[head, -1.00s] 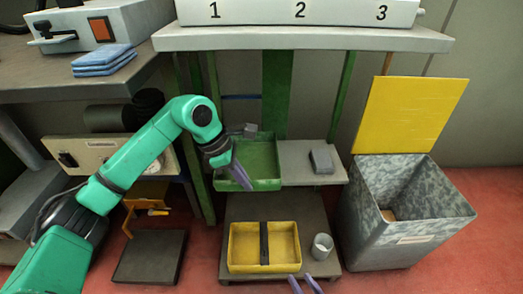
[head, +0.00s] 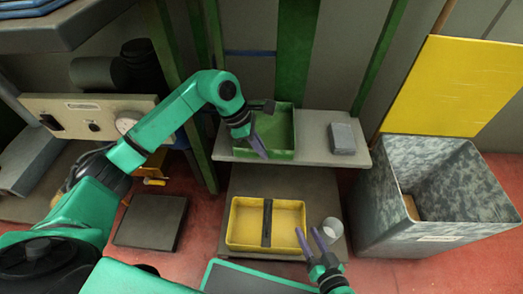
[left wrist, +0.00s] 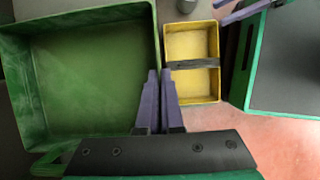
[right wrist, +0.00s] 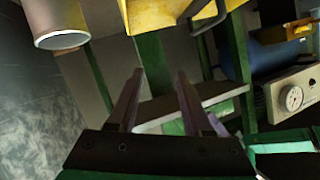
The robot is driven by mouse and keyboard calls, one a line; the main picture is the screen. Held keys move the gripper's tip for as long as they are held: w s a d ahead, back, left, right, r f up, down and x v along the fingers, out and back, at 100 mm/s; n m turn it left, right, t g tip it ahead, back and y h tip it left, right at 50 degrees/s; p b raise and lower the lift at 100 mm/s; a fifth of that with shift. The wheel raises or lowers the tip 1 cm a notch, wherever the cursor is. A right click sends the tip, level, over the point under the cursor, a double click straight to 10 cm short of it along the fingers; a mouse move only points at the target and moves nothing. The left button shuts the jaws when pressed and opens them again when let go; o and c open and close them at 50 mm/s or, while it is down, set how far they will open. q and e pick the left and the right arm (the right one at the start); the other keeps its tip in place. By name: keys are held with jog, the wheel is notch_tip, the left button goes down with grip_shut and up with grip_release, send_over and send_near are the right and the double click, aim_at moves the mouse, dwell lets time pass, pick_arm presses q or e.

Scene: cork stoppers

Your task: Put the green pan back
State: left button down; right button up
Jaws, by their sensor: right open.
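The green pan (head: 280,132) is a rectangular tray over the left half of a grey shelf (head: 312,150). Its front edge is near the shelf's front edge; I cannot tell whether it rests fully or hovers slightly. My left gripper (head: 259,149) is at the pan's front wall. In the left wrist view its two purple fingers (left wrist: 160,90) are close together on the rim of the green pan (left wrist: 85,80). My right gripper (head: 318,238) is open and empty beside a pale cup (head: 333,226); its fingers also show in the right wrist view (right wrist: 157,95).
A yellow pan (head: 233,228) with a dark bar stands on the lower shelf, left of the cup. A grey block (head: 342,138) lies on the shelf right of the green pan. A mottled bin (head: 440,215) with a raised yellow lid (head: 450,85) stands at right.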

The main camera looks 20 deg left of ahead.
pick_arm(q)
jog(key=c, duration=1.4)
grip_release()
jog(key=o, duration=0.3)
